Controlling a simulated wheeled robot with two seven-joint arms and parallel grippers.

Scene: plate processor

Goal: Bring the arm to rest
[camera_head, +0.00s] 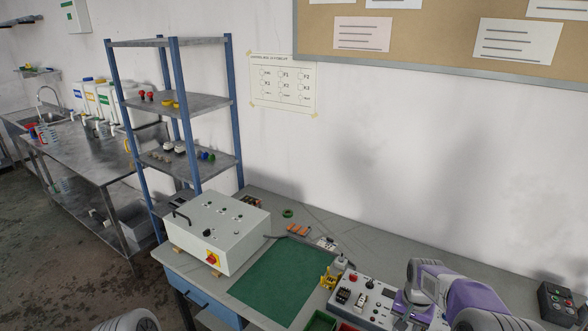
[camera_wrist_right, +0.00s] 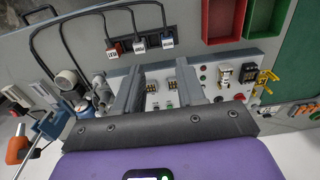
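My right arm (camera_head: 463,289), purple and white, reaches over the light panel (camera_head: 373,299) at the bottom right of the head view. In the right wrist view my right gripper (camera_wrist_right: 158,85) has its two grey fingers apart over the same panel (camera_wrist_right: 230,88). Small sockets or terminals on the panel show between the fingers. Nothing is seen held, though I cannot tell whether the fingertips touch the panel. Of my left arm only a rounded grey part (camera_head: 128,321) shows at the bottom edge. My left gripper is out of view.
A white control box (camera_head: 215,232) and a green mat (camera_head: 280,282) lie on the bench. A red tray (camera_wrist_right: 226,22), a green tray (camera_wrist_right: 266,30) and cabled plugs (camera_wrist_right: 140,43) are near the panel. A black button box (camera_head: 562,303) sits far right. The mat is clear.

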